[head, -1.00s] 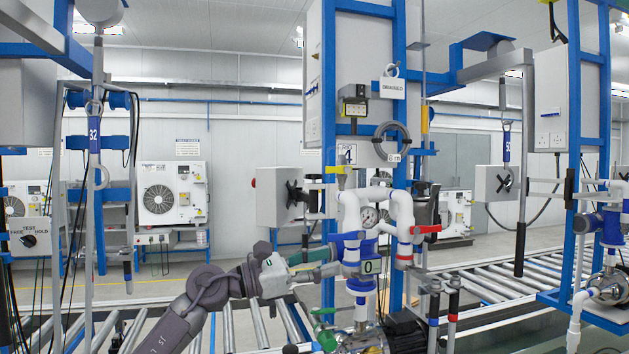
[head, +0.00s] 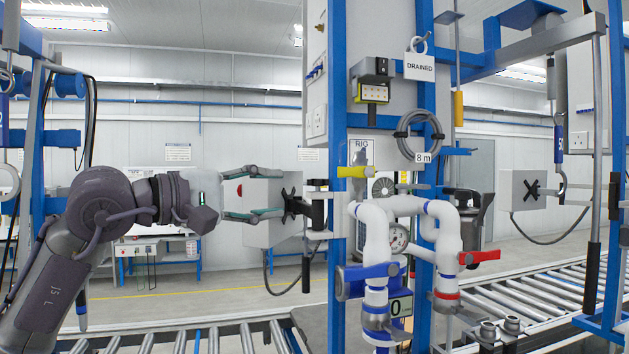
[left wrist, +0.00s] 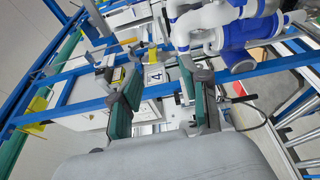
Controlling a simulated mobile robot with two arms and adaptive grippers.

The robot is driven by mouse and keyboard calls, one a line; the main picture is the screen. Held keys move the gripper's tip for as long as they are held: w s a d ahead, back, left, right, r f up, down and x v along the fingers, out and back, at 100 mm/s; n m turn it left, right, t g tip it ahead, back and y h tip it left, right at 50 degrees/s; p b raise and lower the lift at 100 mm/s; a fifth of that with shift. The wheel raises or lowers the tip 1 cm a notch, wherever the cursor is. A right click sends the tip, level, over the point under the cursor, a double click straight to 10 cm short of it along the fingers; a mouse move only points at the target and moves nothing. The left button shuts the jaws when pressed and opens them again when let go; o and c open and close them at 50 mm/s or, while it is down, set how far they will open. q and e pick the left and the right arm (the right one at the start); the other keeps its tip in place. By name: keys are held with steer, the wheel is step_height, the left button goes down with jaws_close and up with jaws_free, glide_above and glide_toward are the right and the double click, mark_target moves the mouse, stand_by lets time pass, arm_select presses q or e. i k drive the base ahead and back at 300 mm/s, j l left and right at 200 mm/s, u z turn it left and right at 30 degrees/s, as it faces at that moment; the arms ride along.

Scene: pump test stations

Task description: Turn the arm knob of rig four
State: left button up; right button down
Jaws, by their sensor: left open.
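A grey box (head: 262,222) hangs from an arm at the left of the rig frame. A black cross-shaped knob (head: 291,204) is on its right-hand face. My left gripper (head: 272,193) is open, with one finger above the other, at the box in the picture. Its fingertips end just left of the knob; I cannot tell whether they touch the box. The knob is not clear there. My right gripper is not in view.
White pipes with a blue-handled valve (head: 368,278) and a red-handled valve (head: 479,258) stand right of the box. A roller conveyor (head: 518,290) runs below. Another box with a black knob (head: 522,195) hangs at the right.

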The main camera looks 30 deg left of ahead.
mark_target(317, 182)
steer(key=i+j, duration=0.75)
steer(key=j, duration=0.1)
